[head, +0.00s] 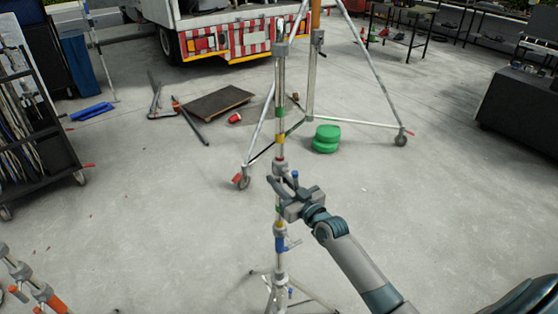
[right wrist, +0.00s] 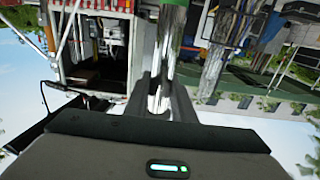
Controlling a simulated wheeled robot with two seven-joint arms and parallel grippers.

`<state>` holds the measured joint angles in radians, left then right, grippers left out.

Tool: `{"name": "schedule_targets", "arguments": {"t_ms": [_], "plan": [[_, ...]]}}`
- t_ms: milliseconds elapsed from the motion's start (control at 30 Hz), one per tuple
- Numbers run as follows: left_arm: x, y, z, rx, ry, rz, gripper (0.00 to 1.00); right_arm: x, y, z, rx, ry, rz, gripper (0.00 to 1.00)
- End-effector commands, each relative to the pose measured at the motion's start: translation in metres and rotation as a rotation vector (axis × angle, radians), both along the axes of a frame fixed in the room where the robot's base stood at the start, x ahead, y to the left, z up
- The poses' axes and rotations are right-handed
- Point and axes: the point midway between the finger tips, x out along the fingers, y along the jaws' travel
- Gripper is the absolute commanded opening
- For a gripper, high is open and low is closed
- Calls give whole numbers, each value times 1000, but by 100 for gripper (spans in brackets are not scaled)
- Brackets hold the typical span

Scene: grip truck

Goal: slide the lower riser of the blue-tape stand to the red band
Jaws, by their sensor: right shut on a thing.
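The blue-tape stand (head: 280,262) stands upright at the centre of the head view, with blue tape (head: 280,231) low on its column. Up the column are a red band (head: 281,159), a yellow band (head: 279,139) and a green band (head: 279,112). My right gripper (head: 281,184) is shut around the stand's metal tube, below the red band and above the blue tape. In the right wrist view the fingers (right wrist: 164,98) close on the shiny tube (right wrist: 171,65). The fingers partly hide the gripped part. My left gripper is not in view.
A larger wheeled stand (head: 375,124) stands behind, with a green round object (head: 326,139) near its base. A truck (head: 240,42) is at the back. A dark cart (head: 45,150) stands left, and orange-taped stands (head: 55,303) at bottom left. The floor (head: 170,220) between is clear.

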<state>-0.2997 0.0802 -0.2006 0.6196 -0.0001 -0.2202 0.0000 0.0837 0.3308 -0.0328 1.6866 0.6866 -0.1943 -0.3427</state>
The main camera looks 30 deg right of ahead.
Motion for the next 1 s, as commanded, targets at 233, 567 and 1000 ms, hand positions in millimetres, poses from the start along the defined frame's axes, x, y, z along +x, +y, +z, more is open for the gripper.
{"name": "schedule_targets", "arguments": {"t_ms": [233, 567, 1000], "plan": [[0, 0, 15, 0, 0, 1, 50, 1, 0, 21, 3, -11, -1, 0], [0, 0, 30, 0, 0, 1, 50, 1, 0, 37, 2, -11, -1, 0], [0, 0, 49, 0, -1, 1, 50, 1, 0, 59, 3, -11, -1, 0]]}}
